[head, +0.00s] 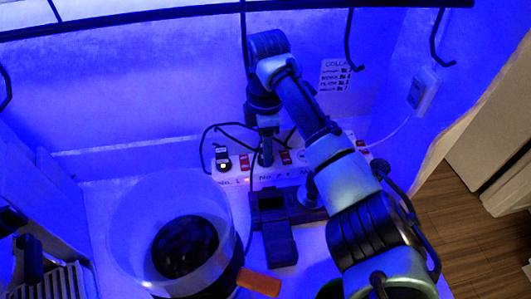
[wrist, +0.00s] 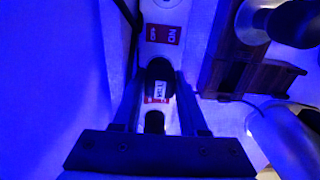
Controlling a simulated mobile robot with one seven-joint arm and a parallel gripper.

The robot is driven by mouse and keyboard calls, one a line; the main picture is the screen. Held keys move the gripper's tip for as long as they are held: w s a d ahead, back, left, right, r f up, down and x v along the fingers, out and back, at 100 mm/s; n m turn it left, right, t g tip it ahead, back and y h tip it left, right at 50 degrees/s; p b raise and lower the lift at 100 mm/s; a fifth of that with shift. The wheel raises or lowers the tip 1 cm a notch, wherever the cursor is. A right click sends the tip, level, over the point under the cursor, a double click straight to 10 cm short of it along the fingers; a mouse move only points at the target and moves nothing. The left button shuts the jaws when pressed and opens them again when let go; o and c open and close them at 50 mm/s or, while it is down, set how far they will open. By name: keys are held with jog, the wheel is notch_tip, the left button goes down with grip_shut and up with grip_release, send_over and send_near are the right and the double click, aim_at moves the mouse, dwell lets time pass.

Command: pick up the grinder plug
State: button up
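The black plug with a small white label (wrist: 159,88), which seems to read MILL, sits upright in the power strip in the wrist view. I take it to be the grinder plug. My gripper (wrist: 160,92) is low over it, one finger on each side. The fingers look open, with narrow gaps beside the plug. In the head view my gripper (head: 265,158) points down at the white power strip (head: 243,180) and hides this plug.
Another black plug (head: 222,158) sits at the strip's left end. Red switches (head: 286,157) line the strip. A clear hopper with dark beans (head: 185,246) stands front left. A dark stand (head: 274,225) is in front of the strip. Black cables loop behind; a wall outlet (head: 423,91) is at right.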

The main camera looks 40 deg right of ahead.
grip_shut()
